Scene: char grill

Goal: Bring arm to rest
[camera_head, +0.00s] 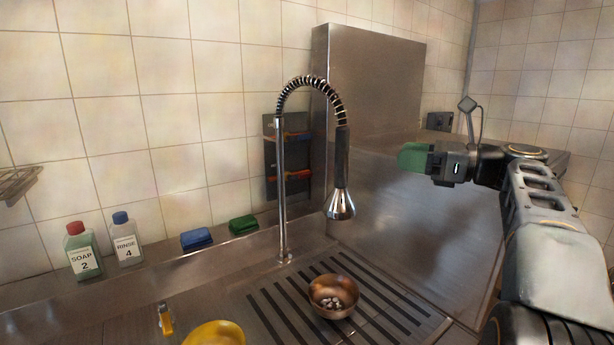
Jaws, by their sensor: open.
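My gripper (412,157) is at the right, raised in front of the steel surfaces. Its green end points left, and it is seen side-on. It is open, and I see nothing held in it. My arm (540,200) reaches up from the lower right corner and bends left at the top. The gripper is right of the faucet's spray head (341,203) and apart from it.
A copper bowl (334,296) with small pale pieces stands on the slotted drainboard. A yellow bowl (214,334) is at the bottom edge. Soap (83,252) and rinse (126,240) bottles, a blue sponge (196,239) and a green sponge (243,225) line the back ledge.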

